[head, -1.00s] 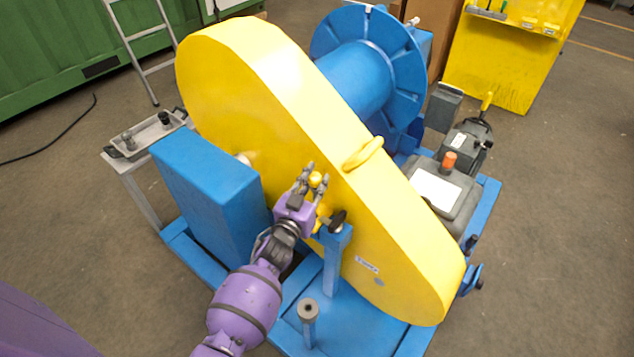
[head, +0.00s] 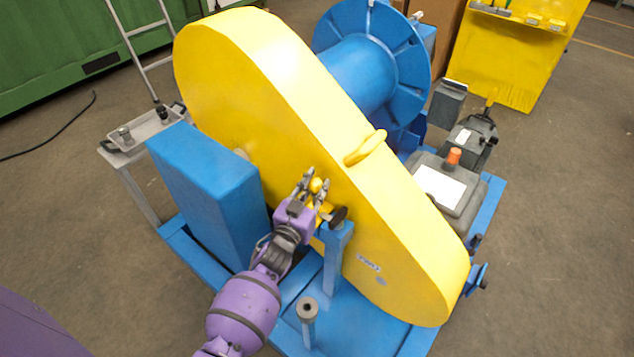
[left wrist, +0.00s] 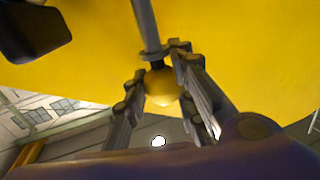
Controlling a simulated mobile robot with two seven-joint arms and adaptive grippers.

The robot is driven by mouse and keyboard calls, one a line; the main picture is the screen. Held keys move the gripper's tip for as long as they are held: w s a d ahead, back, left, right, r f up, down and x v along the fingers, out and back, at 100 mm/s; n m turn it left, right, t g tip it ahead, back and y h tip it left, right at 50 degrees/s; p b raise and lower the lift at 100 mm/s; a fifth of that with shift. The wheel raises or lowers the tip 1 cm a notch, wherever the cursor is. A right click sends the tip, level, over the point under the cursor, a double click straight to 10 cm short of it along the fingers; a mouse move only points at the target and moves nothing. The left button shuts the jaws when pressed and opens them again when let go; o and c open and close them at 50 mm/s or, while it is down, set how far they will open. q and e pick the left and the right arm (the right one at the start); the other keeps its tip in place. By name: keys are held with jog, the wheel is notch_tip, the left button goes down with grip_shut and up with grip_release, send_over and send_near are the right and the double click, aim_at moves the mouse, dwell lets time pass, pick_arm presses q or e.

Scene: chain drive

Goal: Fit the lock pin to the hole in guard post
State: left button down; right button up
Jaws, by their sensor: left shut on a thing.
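My left gripper (head: 319,187) is shut on the yellow ball of the lock pin (head: 317,185), close to the near face of the yellow chain guard (head: 300,110). In the left wrist view the ball (left wrist: 162,88) sits between the fingers (left wrist: 160,80), with a black collar and a grey shaft (left wrist: 146,25) running up from it. The blue guard post (head: 332,265) stands just right of and below the gripper, with a black knob (head: 338,216) at its top. The post's hole, and whether the pin's tip touches anything, cannot be made out. My right gripper is out of view.
A blue box (head: 205,185) stands close left of my left arm. A short post with a round grey top (head: 307,308) rises from the blue base right of the forearm. A small grey side table (head: 145,140) is at the left. A yellow handle (head: 366,147) sticks up from the guard.

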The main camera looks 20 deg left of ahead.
pick_arm(q)
jog(key=shift+f+b, duration=0.35)
jog(key=shift+f, duration=0.45)
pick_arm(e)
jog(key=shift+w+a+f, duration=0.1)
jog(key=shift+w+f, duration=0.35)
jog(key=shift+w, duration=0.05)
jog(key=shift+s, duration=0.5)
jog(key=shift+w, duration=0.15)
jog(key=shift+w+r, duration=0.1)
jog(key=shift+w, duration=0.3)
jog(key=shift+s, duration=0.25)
pick_arm(q)
jog(key=shift+f, duration=0.2)
jog(key=shift+f+b, duration=0.3)
jog(key=shift+f, duration=0.05)
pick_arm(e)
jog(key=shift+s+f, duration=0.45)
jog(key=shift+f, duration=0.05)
